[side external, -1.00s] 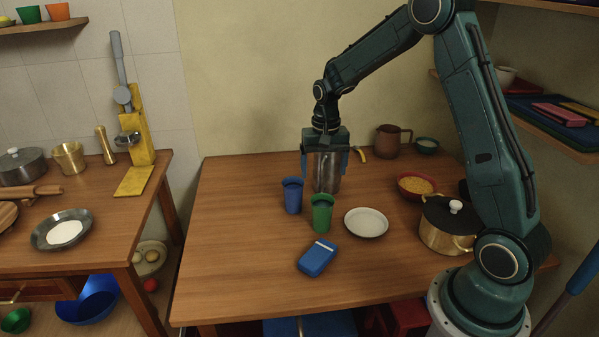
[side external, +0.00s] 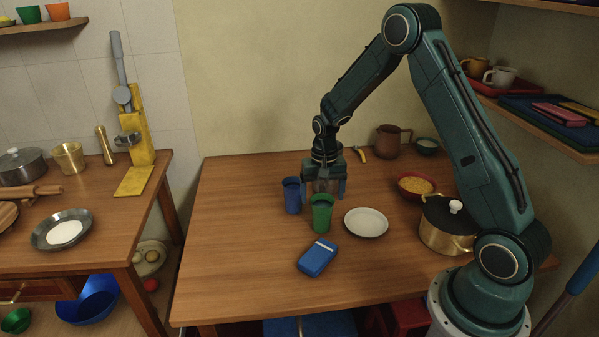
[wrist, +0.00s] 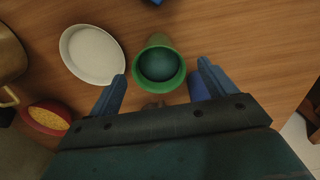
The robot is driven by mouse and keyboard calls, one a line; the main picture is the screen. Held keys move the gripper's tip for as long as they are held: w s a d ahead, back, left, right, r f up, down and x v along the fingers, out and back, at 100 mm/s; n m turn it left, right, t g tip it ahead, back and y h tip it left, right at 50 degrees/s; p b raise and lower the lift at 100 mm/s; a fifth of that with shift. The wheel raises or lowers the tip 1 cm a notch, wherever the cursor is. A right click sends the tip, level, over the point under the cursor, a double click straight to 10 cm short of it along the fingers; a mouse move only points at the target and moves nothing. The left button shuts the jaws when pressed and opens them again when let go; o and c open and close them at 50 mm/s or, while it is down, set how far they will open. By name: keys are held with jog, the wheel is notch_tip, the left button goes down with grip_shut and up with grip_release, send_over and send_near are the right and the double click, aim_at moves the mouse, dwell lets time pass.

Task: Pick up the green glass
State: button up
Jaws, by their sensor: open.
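The green glass (side external: 321,215) stands upright on the wooden table, in front of my gripper (side external: 324,198) in the side view. In the wrist view the green glass (wrist: 160,68) shows just ahead of and between the two fingers. My gripper (wrist: 160,76) is open, its jaws spread wider than the glass, with nothing held. The gripper is low, near the height of the glass rim. Whether a finger touches the glass cannot be told.
A blue glass (side external: 291,196) stands close on the left, partly behind a finger in the wrist view (wrist: 198,86). A white plate (side external: 366,222) lies right, a blue case (side external: 317,258) in front. A red bowl (side external: 415,186) and brass pot (side external: 446,234) stand farther right.

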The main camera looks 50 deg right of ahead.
aim_at(322, 206)
jog(key=shift+f, duration=0.2)
jog(key=shift+d+f, duration=0.15)
jog(key=shift+f, duration=2.3)
jog(key=c, duration=1.2)
jog(key=shift+r, duration=0.2)
notch_tip(322, 206, up, 20)
jog(key=shift+f, duration=0.15)
